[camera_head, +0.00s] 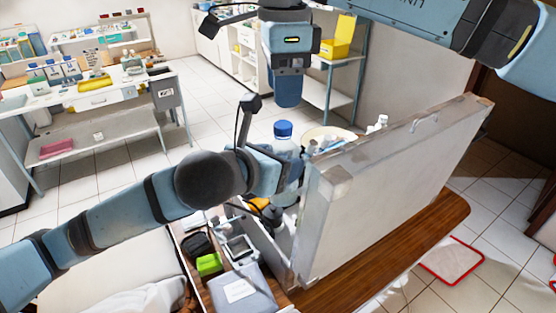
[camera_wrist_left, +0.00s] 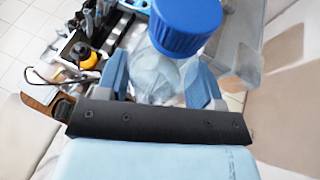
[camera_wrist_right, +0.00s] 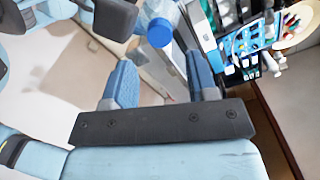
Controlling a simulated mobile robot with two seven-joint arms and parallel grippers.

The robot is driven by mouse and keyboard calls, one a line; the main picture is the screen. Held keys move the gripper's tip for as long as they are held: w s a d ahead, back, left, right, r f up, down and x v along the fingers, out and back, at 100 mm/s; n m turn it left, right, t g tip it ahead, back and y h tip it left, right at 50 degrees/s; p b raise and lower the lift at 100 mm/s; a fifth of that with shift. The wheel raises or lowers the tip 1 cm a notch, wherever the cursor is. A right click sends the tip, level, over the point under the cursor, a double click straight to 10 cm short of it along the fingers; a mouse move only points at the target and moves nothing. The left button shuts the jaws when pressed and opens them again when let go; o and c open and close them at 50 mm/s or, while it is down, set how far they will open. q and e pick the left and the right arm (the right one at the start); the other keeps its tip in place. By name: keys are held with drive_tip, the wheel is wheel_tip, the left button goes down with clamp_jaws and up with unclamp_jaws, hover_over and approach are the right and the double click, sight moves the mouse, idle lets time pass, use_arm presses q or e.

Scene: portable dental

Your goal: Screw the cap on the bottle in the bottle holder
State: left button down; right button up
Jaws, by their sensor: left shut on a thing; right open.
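A clear bottle (camera_head: 284,147) with a blue cap (camera_head: 283,129) on its top stands near the open case. My left gripper (camera_wrist_left: 160,75) is shut on the bottle; in the left wrist view its fingers lie on either side of the clear body, below the blue cap (camera_wrist_left: 186,25). My right gripper (camera_head: 288,103) points down above the cap, apart from it. In the right wrist view its fingers are spread and empty, with the cap (camera_wrist_right: 160,32) beyond the tips. The bottle holder cannot be made out; my left arm hides the area below the bottle.
The case's pale raised panel (camera_head: 385,180) stands close to the right of the bottle. A green box (camera_head: 209,264) and a grey box (camera_head: 240,290) sit in front. An orange-topped item (camera_wrist_left: 82,52) lies near my left gripper. A round bowl (camera_head: 330,135) is behind.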

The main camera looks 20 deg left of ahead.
sight(283, 124)
drive_tip(key=shift+r, duration=0.85)
drive_tip(key=shift+s+r, duration=0.15)
drive_tip(key=shift+s, duration=0.05)
drive_tip(key=shift+w, duration=0.1)
drive_tip(key=shift+f, duration=0.25)
wheel_tip(283, 124, down, 8)
drive_tip(key=shift+r, duration=0.2)
drive_tip(key=shift+c, duration=0.3)
